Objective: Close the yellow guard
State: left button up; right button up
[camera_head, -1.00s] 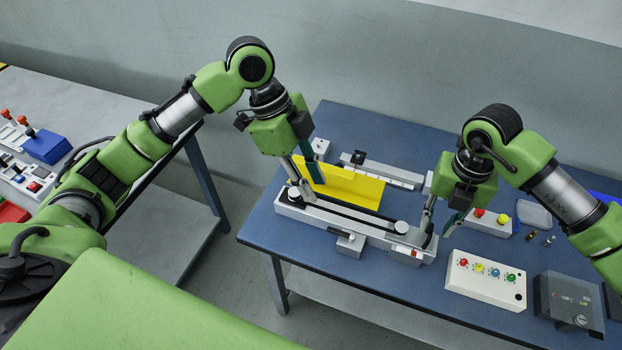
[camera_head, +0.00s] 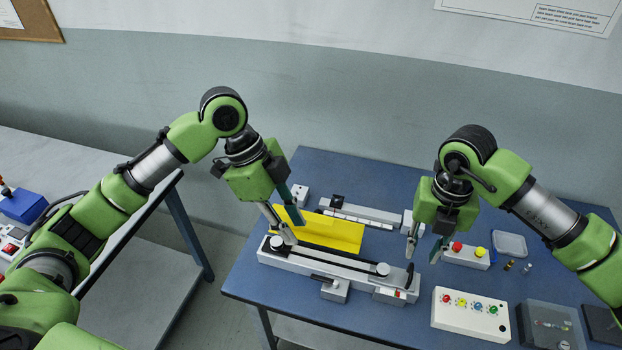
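The yellow guard (camera_head: 328,234) is a bent yellow sheet behind the long grey rail unit (camera_head: 335,268) on the blue table. One panel lies toward the rail and another stands at the back. My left gripper (camera_head: 292,220) points down over the guard's left end, with its two fingers apart. One finger is in front of the yellow sheet and the other is near its back left edge; I cannot tell if either touches it. My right gripper (camera_head: 423,255) hangs right of the rail unit, fingers apart and empty.
A white box with coloured buttons (camera_head: 470,314) stands front right. A grey rail (camera_head: 362,213) lies behind the guard.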

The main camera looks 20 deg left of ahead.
aim_at(329, 232)
jog(key=k, duration=1)
